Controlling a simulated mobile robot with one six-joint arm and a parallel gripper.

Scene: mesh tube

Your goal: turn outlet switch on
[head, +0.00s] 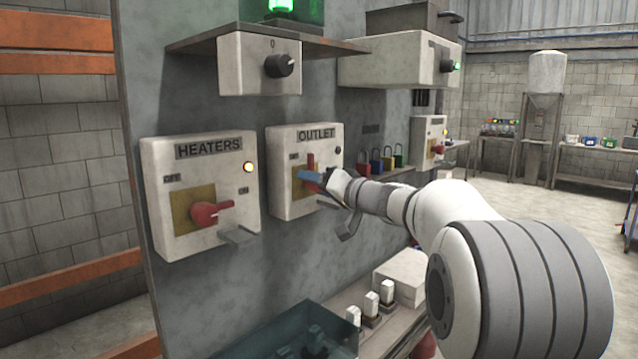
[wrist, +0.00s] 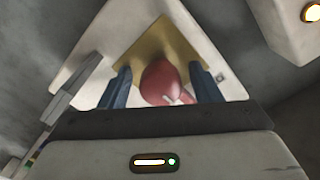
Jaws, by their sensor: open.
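The OUTLET box (head: 279,185) is a pale box on the grey panel, with a yellow plate and a red rotary switch (head: 311,160). Its small lamp (head: 338,150) looks dark. The switch handle shows upright above my gripper (head: 312,176), whose blue fingers are at the switch and hide its lower part. In the wrist view the red knob (wrist: 160,82) sits between the two open blue fingers of my gripper (wrist: 160,76), in front of the yellow plate (wrist: 150,48). I cannot tell whether a finger touches the knob.
The HEATERS box (head: 165,200) is left of it, with a red handle (head: 211,213) pointing right and a lit lamp (head: 248,167). A box with a black knob (head: 279,65) is above. Several coloured padlocks (head: 388,160) hang to the right. A shelf with small items (head: 372,305) is below.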

